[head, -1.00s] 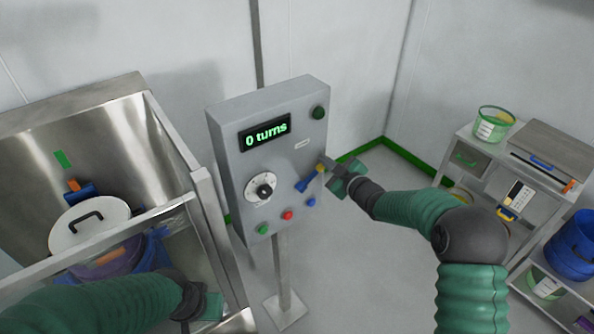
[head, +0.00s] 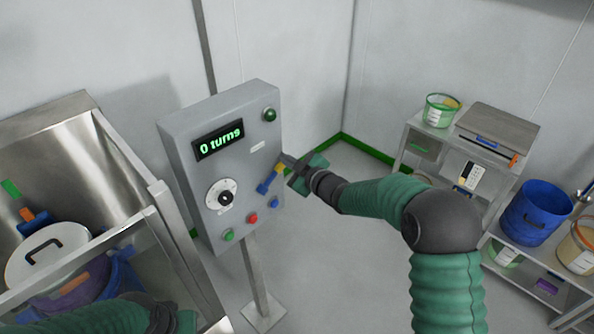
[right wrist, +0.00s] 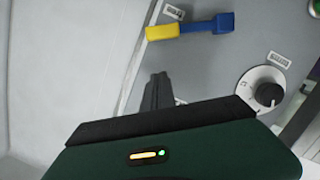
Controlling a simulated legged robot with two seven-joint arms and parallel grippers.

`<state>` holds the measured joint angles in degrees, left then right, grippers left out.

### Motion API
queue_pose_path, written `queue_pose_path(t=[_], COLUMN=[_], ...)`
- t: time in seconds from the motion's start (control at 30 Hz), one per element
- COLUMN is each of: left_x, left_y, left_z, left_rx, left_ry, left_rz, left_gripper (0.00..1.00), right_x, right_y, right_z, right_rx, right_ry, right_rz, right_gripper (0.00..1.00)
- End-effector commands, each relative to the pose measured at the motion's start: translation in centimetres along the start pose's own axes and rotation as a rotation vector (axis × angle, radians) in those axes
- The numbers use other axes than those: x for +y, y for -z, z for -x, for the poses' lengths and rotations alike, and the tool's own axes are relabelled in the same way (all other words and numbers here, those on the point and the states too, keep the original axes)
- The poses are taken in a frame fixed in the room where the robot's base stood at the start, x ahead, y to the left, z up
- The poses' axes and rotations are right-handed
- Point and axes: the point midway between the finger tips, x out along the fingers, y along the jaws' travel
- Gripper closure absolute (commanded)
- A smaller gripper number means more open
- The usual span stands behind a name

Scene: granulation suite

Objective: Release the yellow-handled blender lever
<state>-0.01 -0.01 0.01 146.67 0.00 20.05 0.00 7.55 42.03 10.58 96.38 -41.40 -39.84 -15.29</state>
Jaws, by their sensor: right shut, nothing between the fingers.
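The lever has a yellow handle (head: 279,169) and a blue part (head: 264,187), and sits on the right side of the grey control panel's face (head: 190,146). In the right wrist view the yellow handle (right wrist: 163,33) lies left of the blue part (right wrist: 208,25), at the panel's edge. My right gripper (head: 287,161) is shut and empty, close beside the yellow end. In the wrist view its dark fingers (right wrist: 157,92) are below the handle, with a visible gap. My left gripper (head: 178,318) is at the bottom edge, partly cut off; its jaws are unclear.
Below are a dial (head: 224,197) and green, red and blue buttons. A steel enclosure (head: 165,215) with a lidded vessel (head: 45,250) stands left. A shelf cart (head: 408,150) with buckets stands right. Floor between is clear.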

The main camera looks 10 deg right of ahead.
Motion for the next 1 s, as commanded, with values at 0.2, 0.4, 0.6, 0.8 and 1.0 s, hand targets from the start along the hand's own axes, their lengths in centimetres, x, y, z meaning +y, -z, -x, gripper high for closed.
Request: queue_pose_path(t=[0.2,0.4,0.6,0.8,1.0], left_x=[0.0,0.0,0.0,0.0,0.0], left_y=[-0.3,-0.4,-0.4,-0.4,-0.4], left_z=[-1.3,-1.5,-1.5,-1.5,-1.5], left_rx=[-0.001,0.0,0.0,0.0,0.0], left_ry=[0.0,0.0,0.0,0.0,0.0], left_rz=[0.0,0.0,0.0,0.0,0.0], left_gripper=[1.0,1.0,1.0,1.0,1.0], right_x=[-0.1,0.0,0.0,0.0,-0.7], right_y=[-0.3,-0.1,-0.1,-0.1,-2.4], right_z=[4.6,6.6,6.8,6.8,8.8], right_rx=[0.0,0.001,0.001,0.001,-0.158], right_ry=[0.001,0.002,0.002,0.002,-0.008], right_rz=[-0.001,0.0,-0.001,-0.001,-0.085], right_gripper=[1.0,1.0,1.0,1.0,1.0])
